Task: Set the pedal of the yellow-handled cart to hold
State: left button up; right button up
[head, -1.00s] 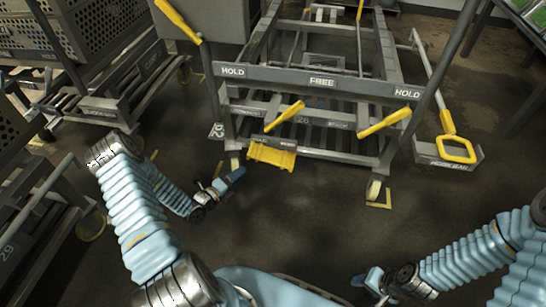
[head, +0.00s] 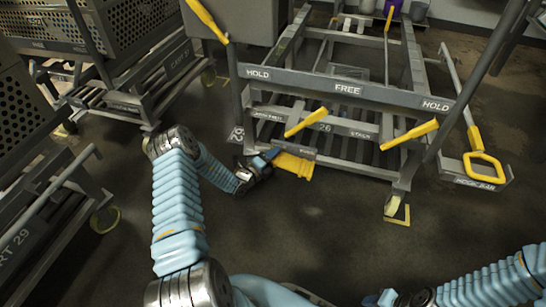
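The yellow-handled cart (head: 363,130), marked 26, stands in the upper middle of the head view. Its front bar reads HOLD at both ends and FREE in the middle. Two yellow handles (head: 305,122) (head: 409,134) stick out towards me. A wide yellow pedal (head: 294,167) sits low at the cart's front left, partly covered by my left gripper. My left gripper (head: 268,156) is at the pedal's left top edge; I cannot tell whether it touches or how its fingers stand. My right gripper (head: 378,299) is at the bottom edge, away from the cart, its fingers unclear.
Other carts stand at the upper left (head: 145,95) and left edge (head: 38,225). A grey bar with a yellow loop handle (head: 484,167) lies at the cart's right, its foot plate labelled. The dark floor in front of the cart is clear.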

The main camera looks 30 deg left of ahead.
pick_arm(q)
jog(key=shift+c, duration=0.4)
grip_shut()
notch_tip(320, 180, down, 3)
jog(key=n+t+b, duration=0.2)
jog(key=n+b, duration=0.2)
jog(key=b, duration=0.1)
jog(key=shift+n, duration=0.4)
jog(key=shift+o, duration=0.4)
grip_release()
